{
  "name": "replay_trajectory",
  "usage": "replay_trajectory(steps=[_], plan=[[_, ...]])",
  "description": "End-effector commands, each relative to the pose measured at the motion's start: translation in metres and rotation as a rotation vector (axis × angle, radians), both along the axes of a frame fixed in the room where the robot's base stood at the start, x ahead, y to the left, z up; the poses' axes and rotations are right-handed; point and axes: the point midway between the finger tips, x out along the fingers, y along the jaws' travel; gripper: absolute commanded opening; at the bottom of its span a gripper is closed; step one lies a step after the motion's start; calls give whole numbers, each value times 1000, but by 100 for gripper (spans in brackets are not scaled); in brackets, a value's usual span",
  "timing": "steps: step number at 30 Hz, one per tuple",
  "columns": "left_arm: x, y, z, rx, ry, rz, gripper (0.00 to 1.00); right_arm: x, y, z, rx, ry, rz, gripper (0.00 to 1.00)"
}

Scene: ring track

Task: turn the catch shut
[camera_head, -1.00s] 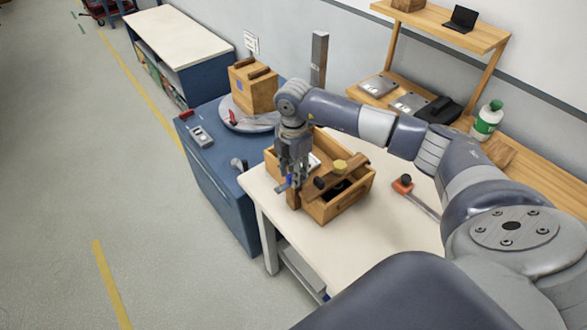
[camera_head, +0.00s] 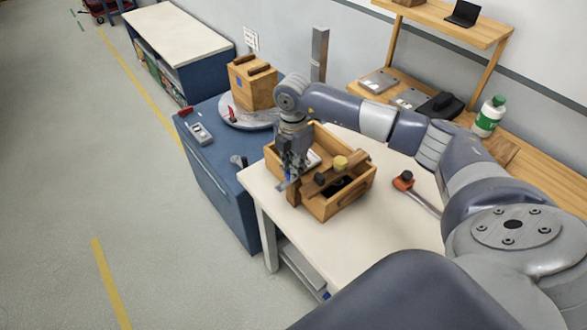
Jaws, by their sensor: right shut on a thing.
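An open wooden box (camera_head: 332,211) stands on the white table near its left end. A dark wooden bar (camera_head: 335,174) with a black knob and a yellow knob lies across its top. My right gripper (camera_head: 290,178) points down at the box's left corner, beside a brown wooden block (camera_head: 293,197). It is shut on the catch, a small grey piece (camera_head: 282,186) that sticks out left of the fingers. The fingers hide most of the catch, so its exact angle is unclear. My left gripper is not in view.
The white table (camera_head: 385,229) bears an orange-headed tool (camera_head: 404,181) to the right of the box. A blue cabinet (camera_head: 218,185) to the left carries a round plate (camera_head: 240,121) with a wooden crate (camera_head: 252,82). A shelf stands behind.

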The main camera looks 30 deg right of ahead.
Motion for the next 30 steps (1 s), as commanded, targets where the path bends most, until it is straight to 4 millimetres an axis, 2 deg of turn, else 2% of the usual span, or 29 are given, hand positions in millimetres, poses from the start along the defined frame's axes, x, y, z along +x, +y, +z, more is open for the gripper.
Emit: replay_trajectory(steps=[30], plan=[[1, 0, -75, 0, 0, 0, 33, 2, 0, -1, 0, -6, 945, 0]])
